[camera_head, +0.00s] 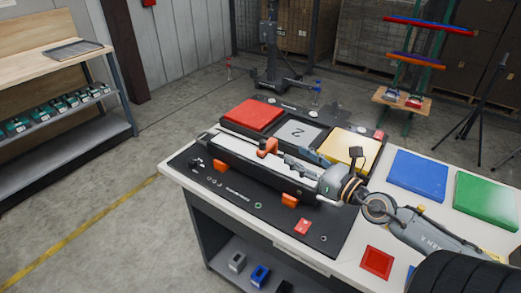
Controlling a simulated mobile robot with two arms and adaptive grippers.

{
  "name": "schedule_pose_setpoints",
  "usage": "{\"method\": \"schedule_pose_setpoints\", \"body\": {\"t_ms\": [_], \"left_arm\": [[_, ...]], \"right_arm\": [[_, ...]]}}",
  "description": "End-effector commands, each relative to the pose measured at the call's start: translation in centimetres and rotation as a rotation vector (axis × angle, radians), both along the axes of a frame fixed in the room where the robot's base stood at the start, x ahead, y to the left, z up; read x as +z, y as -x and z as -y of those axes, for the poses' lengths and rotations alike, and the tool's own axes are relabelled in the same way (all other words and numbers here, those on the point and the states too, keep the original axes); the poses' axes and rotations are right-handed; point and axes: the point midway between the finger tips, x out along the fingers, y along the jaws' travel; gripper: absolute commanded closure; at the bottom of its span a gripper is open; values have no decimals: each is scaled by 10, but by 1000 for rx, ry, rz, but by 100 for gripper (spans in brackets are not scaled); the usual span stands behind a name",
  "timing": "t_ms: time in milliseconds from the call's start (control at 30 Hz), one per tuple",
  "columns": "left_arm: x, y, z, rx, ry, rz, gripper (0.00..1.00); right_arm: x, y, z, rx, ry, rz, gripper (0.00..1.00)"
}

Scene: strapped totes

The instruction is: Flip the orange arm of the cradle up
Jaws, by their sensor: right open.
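The cradle (245,172) is a long dark block with a pale strip along its top, lying on a black mat (250,214) on the table. An orange piece (267,146) stands up at its far side near the middle. Two more orange pieces, a left one (219,165) and a right one (290,200), sit low along its near side. I cannot tell which is the arm. My right gripper (297,167) reaches in from the right, open, over the cradle's right half and right of the upright orange piece. I cannot tell whether it touches anything. My left gripper is not in view.
Red (252,115), grey numbered (297,133) and yellow (350,149) pads lie behind the cradle. Blue (417,175) and green (486,203) pads lie to the right. A small red tray (376,262) is near the front edge. The mat's front left is mostly clear.

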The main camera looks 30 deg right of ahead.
Motion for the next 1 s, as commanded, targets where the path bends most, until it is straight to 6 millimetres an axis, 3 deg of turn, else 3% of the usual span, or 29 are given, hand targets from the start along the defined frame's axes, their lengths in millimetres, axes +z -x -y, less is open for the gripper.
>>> {"method": "schedule_pose_setpoints", "body": {"t_ms": [33, 267, 467, 1000], "left_arm": [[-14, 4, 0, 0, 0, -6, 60], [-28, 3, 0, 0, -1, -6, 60], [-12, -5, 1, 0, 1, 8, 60], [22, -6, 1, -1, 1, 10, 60]], "right_arm": [[-14, 0, 0, 0, 0, 0, 55], [-27, -1, 0, 0, 0, 1, 55], [-22, -14, -1, -2, -3, 2, 55], [-23, -90, -15, -2, -3, 5, 55]]}}
